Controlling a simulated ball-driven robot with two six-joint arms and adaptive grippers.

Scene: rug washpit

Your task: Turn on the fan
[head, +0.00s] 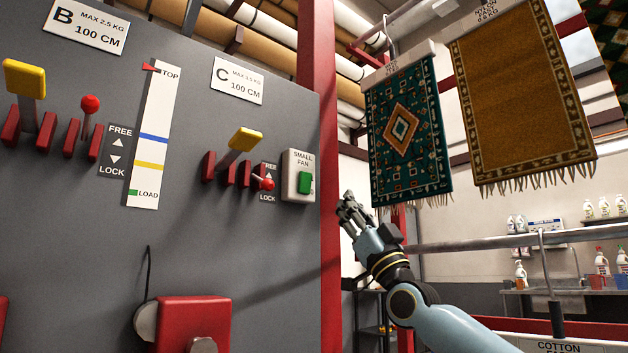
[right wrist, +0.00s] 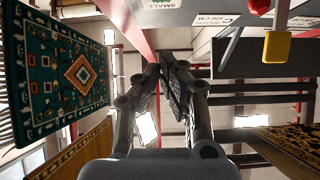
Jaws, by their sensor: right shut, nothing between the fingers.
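The small fan switch (head: 300,176) is a pale box with a green rocker (head: 305,183) and a "SMALL FAN" label, at the right edge of the grey panel. Part of its label plate (right wrist: 165,5) shows at the top edge of the right wrist view. My right gripper (head: 349,203) is right of the switch and a little lower, apart from it in the picture, past the red post. Its fingers are together and empty; they also show in the right wrist view (right wrist: 160,74). My left gripper is in no view.
Left of the switch on the grey panel (head: 240,270) are lever C's yellow handle (head: 246,139) and a red-knobbed lock lever (head: 267,184). A red post (head: 331,130) stands at the panel's edge. A green rug (head: 405,135) and a brown rug (head: 522,100) hang at right.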

